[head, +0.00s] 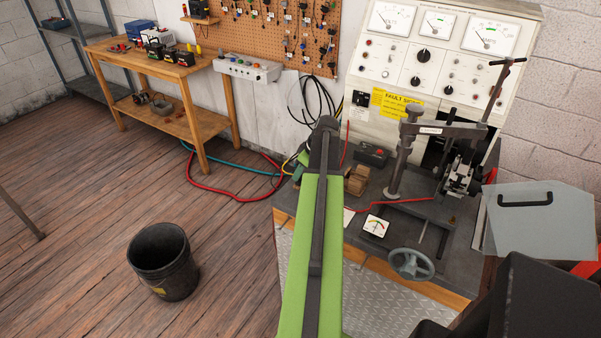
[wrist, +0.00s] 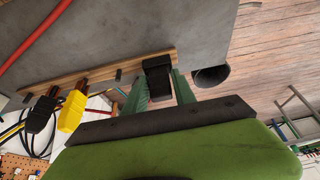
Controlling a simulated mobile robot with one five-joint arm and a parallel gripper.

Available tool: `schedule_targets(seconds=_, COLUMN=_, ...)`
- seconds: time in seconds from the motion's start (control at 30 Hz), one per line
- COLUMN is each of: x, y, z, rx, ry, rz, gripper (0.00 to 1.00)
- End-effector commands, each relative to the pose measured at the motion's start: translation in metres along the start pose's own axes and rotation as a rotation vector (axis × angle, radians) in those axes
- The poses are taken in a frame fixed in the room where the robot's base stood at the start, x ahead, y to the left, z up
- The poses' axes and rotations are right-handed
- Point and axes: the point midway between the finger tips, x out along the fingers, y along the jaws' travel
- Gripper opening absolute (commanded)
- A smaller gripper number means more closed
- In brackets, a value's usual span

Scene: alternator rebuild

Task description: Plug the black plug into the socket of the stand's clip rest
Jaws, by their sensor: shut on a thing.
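In the wrist view my gripper (wrist: 160,82) has its two green fingers on either side of a black plug (wrist: 157,66) and is shut on it. The plug is at the right end of a long wooden strip, which looks like the clip rest (wrist: 95,73), along the edge of the grey bench top. I cannot tell whether the plug touches the strip. No socket opening can be made out. A yellow clip (wrist: 72,110) and a dark clip (wrist: 40,116) are at the strip's left part. In the head view my green arm hides most of the gripper and the rest.
The test bench (head: 380,262) carries a small meter (head: 376,226), a handwheel (head: 411,263) and a clamp post (head: 398,150). A red cable (wrist: 38,35) crosses the bench top. A black bucket (head: 163,260) stands on the open floor at left.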

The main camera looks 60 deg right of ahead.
Motion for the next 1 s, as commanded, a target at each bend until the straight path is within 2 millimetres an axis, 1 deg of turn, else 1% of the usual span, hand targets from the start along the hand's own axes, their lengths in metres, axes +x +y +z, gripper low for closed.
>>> schedule_targets(seconds=0.63, x=0.0016, y=-0.0002, z=0.0007, rx=0.000, ry=-0.001, rz=-0.001, gripper=0.06)
schedule_targets(seconds=0.67, x=0.0017, y=-0.0003, z=0.0007, rx=0.000, ry=-0.001, rz=-0.001, gripper=0.35)
schedule_targets(seconds=0.7, x=0.0017, y=-0.0003, z=0.0008, rx=0.000, ry=-0.001, rz=-0.001, gripper=0.40)
schedule_targets(seconds=0.83, x=0.0017, y=-0.0002, z=0.0007, rx=0.000, ry=0.000, rz=0.000, gripper=0.57)
schedule_targets(seconds=1.0, x=0.0016, y=0.0000, z=0.0006, rx=0.000, ry=0.000, rz=0.000, gripper=0.57)
